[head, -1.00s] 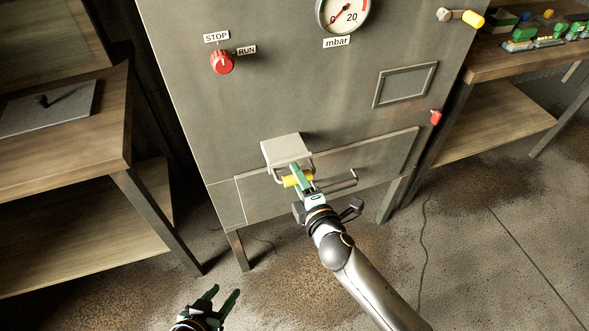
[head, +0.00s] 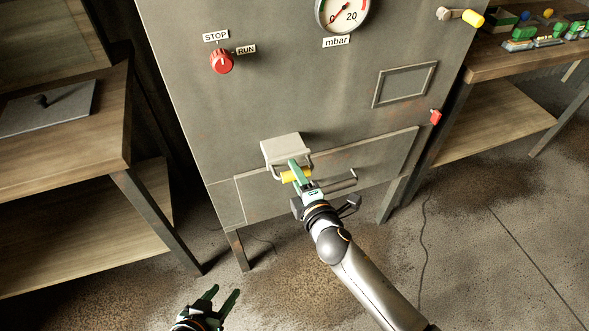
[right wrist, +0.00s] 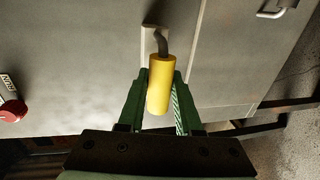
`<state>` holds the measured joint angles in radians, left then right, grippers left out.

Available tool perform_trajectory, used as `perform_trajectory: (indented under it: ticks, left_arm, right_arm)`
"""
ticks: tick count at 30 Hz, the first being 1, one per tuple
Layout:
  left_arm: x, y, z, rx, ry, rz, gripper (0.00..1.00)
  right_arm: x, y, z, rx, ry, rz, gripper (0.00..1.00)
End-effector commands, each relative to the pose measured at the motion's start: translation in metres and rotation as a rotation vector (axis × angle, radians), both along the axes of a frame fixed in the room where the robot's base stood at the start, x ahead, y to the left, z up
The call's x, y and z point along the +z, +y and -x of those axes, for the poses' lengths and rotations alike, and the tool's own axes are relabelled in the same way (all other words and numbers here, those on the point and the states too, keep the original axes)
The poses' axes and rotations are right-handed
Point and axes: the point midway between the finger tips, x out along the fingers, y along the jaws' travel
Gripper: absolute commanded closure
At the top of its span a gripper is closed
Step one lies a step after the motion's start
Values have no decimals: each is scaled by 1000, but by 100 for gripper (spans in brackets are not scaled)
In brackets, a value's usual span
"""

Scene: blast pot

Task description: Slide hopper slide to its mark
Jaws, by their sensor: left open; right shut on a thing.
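A pale grey block (head: 282,148) sticks out from the front of the grey cabinet; it appears to be the hopper slide. A dark bent rod with a yellow grip (head: 290,177) is at its lower edge. In the right wrist view the yellow grip (right wrist: 160,88) stands between my green fingers, with the rod running up to a pale plate. My right gripper (head: 298,174) is shut on this yellow grip and hides part of it. My left gripper (head: 224,296) is open and empty, low in front of the cabinet. I cannot make out a mark for the slide.
A drawer-like panel with a metal handle (head: 341,182) lies right of my right gripper. A red STOP/RUN knob (head: 221,61), a gauge (head: 342,12) and a yellow-tipped lever (head: 472,18) are higher up. Wooden benches stand left (head: 115,150) and right (head: 495,68).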

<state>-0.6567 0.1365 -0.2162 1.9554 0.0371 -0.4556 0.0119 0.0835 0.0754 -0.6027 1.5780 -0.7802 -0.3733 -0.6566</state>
Motion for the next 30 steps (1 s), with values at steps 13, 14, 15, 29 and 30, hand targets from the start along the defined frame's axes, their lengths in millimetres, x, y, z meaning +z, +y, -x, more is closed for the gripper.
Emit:
perform_trajectory:
  ticks: [13, 14, 15, 29, 30]
  left_arm:
    - [-4, 0, -1, 0, -2, 0, 50]
    - [-4, 0, -1, 0, -2, 0, 50]
    - [-5, 0, -1, 0, -2, 0, 50]
    - [-10, 0, -1, 0, -2, 0, 50]
    - [-11, 0, -1, 0, -2, 0, 50]
  right_arm:
    - [0, 8, -22, 2, -2, -1, 100]
    - [0, 9, -23, 2, -2, -1, 100]
    - [0, 9, -25, 2, -2, -1, 100]
    - [0, 16, -47, 3, -1, -1, 100]
    - [0, 17, -49, 3, -2, -1, 100]
